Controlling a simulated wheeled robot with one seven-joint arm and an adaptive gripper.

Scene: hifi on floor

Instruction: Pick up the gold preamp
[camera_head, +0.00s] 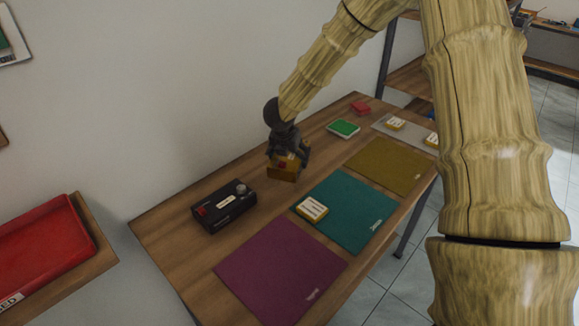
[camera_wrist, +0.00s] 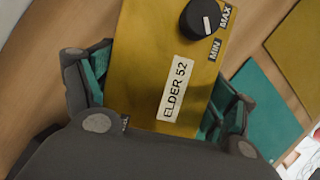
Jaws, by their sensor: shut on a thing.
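The gold preamp (camera_wrist: 165,60) is a gold box with a black MIN/MAX knob and a white label reading "ELDER 52" in the wrist view. It also shows below my gripper in the head view (camera_head: 283,173). My gripper (camera_head: 288,157) is shut on it, with a teal-padded finger on each side in the wrist view (camera_wrist: 160,108). The gripper's fingers hide part of the preamp in the head view. I cannot tell whether its underside touches the wooden table (camera_head: 185,250).
A black box (camera_head: 224,206) with a knob lies left of my gripper. Purple (camera_head: 279,268), teal (camera_head: 350,212) and olive (camera_head: 388,165) mats line the table's near side. A small yellow-and-white box (camera_head: 312,208) lies on the teal mat. A green-topped box (camera_head: 343,128) lies behind.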

